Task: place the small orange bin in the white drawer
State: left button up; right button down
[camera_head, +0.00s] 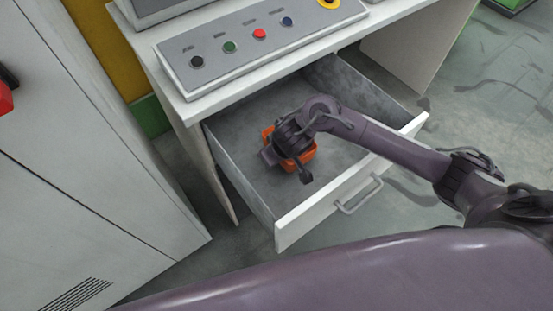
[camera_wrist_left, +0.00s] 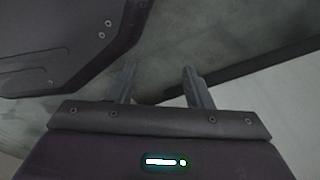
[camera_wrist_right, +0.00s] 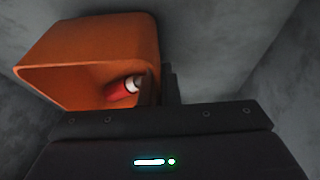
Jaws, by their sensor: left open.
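The small orange bin (camera_head: 308,155) is inside the open white drawer (camera_head: 335,203), partly covered by my right gripper (camera_head: 290,158). I cannot tell whether its base touches the drawer floor. In the right wrist view the bin (camera_wrist_right: 95,42) lies with its opening toward the camera, and a red and white item (camera_wrist_right: 125,88) shows inside it. My right gripper's fingers (camera_wrist_right: 160,85) are close together on either side of the bin's side wall, shut on it. My left gripper (camera_wrist_left: 160,84) shows only in its wrist view, open and empty.
A control panel (camera_head: 260,50) with coloured buttons sits on the white desk (camera_head: 185,105) above the drawer. A grey cabinet (camera_head: 80,130) stands at left. The drawer floor (camera_head: 245,115) around the bin is bare. The drawer's handle (camera_head: 360,197) faces front.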

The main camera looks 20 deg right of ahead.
jog(key=shift+f, duration=0.75)
jog(key=shift+w+f, duration=0.1)
pick_arm(q)
jog(key=shift+w+d+r, duration=0.15)
jog(key=shift+w+r, duration=0.1)
jog(key=shift+w, duration=0.6)
pick_arm(e)
jog(key=shift+f, duration=0.1)
jog(key=c, duration=1.7)
grip_release()
pick_arm(q)
jog(key=shift+w, duration=0.1)
jog(key=shift+r, duration=0.1)
